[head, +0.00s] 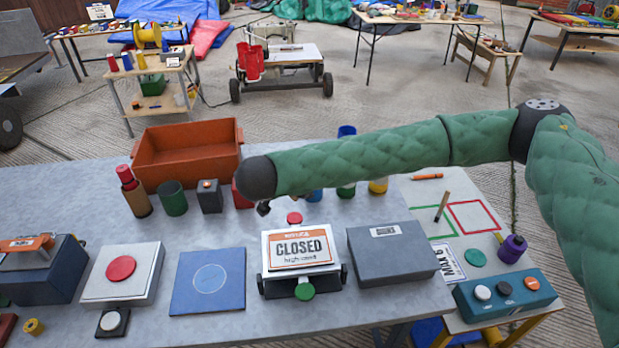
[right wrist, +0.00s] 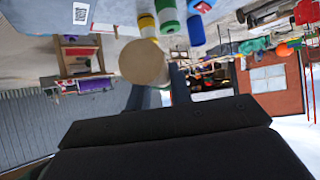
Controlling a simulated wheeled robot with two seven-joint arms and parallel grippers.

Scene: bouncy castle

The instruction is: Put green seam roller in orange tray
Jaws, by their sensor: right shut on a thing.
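The orange tray (head: 186,182) stands at the back left of the grey table; its inside looks empty from here. My right arm reaches across from the right, and my right gripper (head: 263,208) is mostly hidden behind its dark wrist, right of the tray. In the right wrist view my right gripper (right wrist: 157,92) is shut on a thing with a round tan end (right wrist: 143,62). I cannot tell whether this is the green seam roller, as its side is hidden. A green cylinder (head: 172,198) stands in front of the tray. My left gripper is out of view.
A red-topped tan bottle (head: 135,193) and a dark grey block (head: 210,197) stand in front of the tray. Blue, green and yellow cylinders (head: 378,186) stand behind my arm. A CLOSED sign (head: 299,247), a grey box (head: 392,254) and a blue panel (head: 208,281) occupy the front.

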